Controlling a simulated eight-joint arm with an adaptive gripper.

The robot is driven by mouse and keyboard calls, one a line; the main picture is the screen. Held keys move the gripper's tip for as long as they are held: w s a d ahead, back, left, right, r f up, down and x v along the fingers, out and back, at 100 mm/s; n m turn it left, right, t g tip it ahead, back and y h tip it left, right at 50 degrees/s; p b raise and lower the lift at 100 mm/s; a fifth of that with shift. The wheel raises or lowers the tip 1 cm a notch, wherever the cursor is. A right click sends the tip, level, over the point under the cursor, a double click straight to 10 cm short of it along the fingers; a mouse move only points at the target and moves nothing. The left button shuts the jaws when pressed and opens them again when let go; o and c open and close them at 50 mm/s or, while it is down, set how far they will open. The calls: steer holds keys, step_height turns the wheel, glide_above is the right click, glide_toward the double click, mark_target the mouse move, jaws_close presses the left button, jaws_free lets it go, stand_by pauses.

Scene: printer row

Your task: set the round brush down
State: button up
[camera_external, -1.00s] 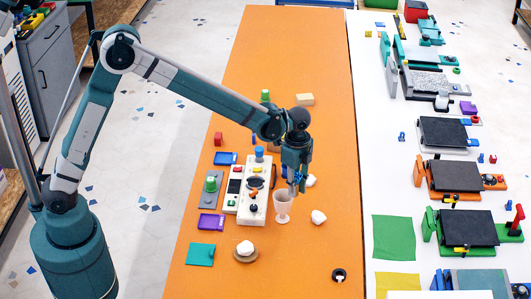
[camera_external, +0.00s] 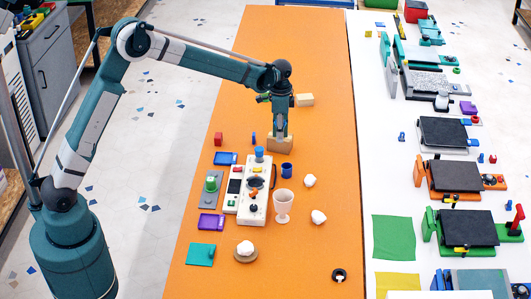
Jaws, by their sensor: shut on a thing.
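My gripper (camera_external: 280,132) points down at the upper middle of the orange table, just above or in front of a tan block (camera_external: 280,146). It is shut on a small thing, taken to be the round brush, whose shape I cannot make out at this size. I cannot tell whether the held thing touches the block.
On the orange table (camera_external: 320,60) stand a white machine (camera_external: 256,190), a dark blue cup (camera_external: 286,170), a pale goblet (camera_external: 283,206) and white lumps (camera_external: 318,217). Another tan block (camera_external: 305,99) lies behind. The table's front right and far end are mostly clear.

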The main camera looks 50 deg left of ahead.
steer(key=w+a+n, duration=0.2)
steer(key=a+n, duration=0.2)
steer(key=a, duration=1.7)
steer(key=w+a+n, duration=0.3)
steer(key=a+n, duration=0.2)
steer(key=a, duration=1.7)
steer(key=shift+s+d+f, duration=0.1)
steer(key=shift+f, duration=1.25)
steer(key=shift+s+d+f, duration=0.1)
steer(key=shift+f, duration=1.25)
steer(key=shift+f, duration=3.15)
steer(key=shift+f, duration=1.85)
steer(key=shift+f, duration=0.15)
